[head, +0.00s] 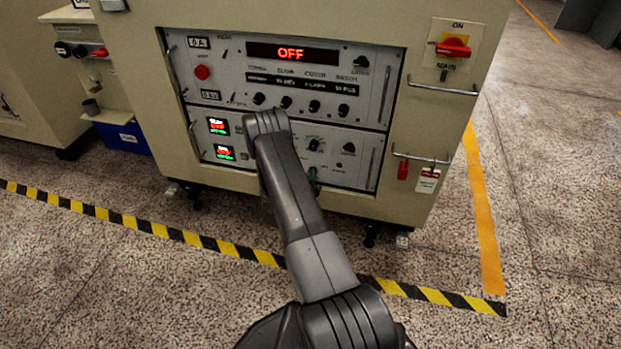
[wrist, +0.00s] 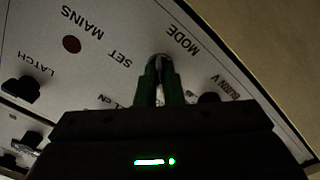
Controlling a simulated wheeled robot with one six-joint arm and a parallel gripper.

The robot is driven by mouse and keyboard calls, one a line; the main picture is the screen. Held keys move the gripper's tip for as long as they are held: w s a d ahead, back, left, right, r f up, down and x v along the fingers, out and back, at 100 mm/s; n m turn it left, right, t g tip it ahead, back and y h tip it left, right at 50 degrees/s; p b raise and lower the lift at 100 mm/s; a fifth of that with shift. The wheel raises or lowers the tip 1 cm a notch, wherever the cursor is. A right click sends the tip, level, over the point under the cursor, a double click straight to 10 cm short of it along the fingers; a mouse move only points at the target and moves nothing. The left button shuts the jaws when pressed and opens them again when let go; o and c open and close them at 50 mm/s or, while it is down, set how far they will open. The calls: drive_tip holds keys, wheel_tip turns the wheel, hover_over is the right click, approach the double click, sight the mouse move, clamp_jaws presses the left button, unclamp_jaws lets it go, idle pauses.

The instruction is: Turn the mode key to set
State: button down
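The mode key (wrist: 160,61) stands on a pale panel in the wrist view, with the printed words MODE and SET beside it. My gripper (wrist: 159,78) has two green fingers, one on each side of the key, and they look closed on it. Which mark the key points to is hard to tell, as the fingers cover much of it.
The beige cabinet has a display (head: 291,54) reading OFF and a row of dark knobs. A red main switch (head: 453,47) and a handle (head: 442,88) are at right. A dark knob (wrist: 209,98) is close to the key's right. Striped tape (head: 190,238) marks the floor.

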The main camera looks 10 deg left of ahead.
drive_tip(key=shift+f, duration=0.1)
idle(0.3)
drive_tip(key=shift+a+m+b, duration=0.15)
drive_tip(key=shift+m+b, duration=1.4)
drive_tip(key=shift+m, duration=7.45)
drive_tip(key=c, duration=1.6)
unclamp_jaws()
drive_tip(key=shift+o, duration=0.2)
